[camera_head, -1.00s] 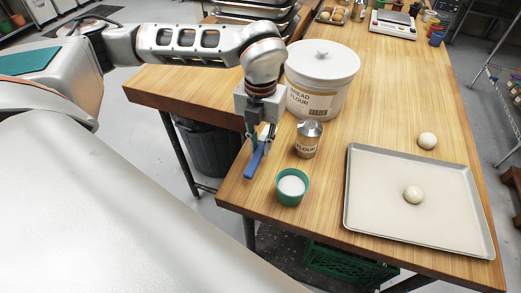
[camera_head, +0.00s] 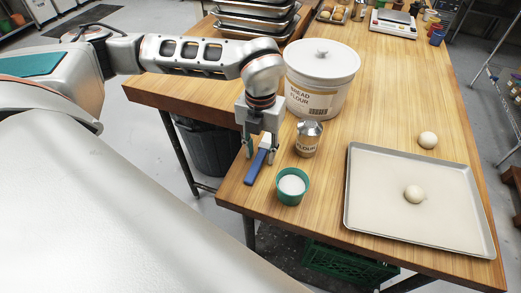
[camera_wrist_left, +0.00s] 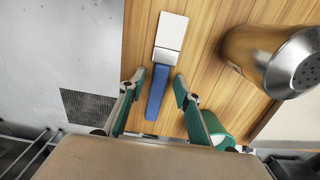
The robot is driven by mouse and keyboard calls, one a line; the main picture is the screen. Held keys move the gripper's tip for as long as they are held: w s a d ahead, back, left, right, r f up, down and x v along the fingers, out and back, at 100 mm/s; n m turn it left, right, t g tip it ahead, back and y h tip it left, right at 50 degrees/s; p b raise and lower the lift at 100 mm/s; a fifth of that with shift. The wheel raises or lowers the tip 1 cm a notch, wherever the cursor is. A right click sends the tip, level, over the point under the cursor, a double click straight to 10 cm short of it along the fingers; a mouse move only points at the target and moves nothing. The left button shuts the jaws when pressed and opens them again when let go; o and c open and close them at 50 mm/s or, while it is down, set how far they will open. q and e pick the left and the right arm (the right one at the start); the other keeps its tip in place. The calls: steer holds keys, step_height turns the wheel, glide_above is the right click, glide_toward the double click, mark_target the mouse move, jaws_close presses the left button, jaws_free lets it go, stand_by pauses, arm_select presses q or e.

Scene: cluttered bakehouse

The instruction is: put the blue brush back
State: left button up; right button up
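The blue brush, with its blue handle (camera_head: 255,168) and pale flat end, lies on the wooden table near its left front edge. In the left wrist view the brush (camera_wrist_left: 158,92) lies between the spread fingers, with a gap on each side. My left gripper (camera_head: 260,153) is open and close over it. The same gripper (camera_wrist_left: 153,88) shows both green-padded fingers apart in the wrist view. My right gripper is in neither view.
A flour shaker (camera_head: 308,139) and a green cup of white contents (camera_head: 292,186) stand close right of the brush. A bread flour tub (camera_head: 320,85) stands behind. A baking tray (camera_head: 375,210) with a dough ball lies right. The table edge is close on the left.

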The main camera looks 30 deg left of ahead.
mark_target(260, 155)
arm_select(q)
step_height(260, 155, up, 12)
steer(key=shift+r, duration=0.15)
stand_by(0.4)
stand_by(0.4)
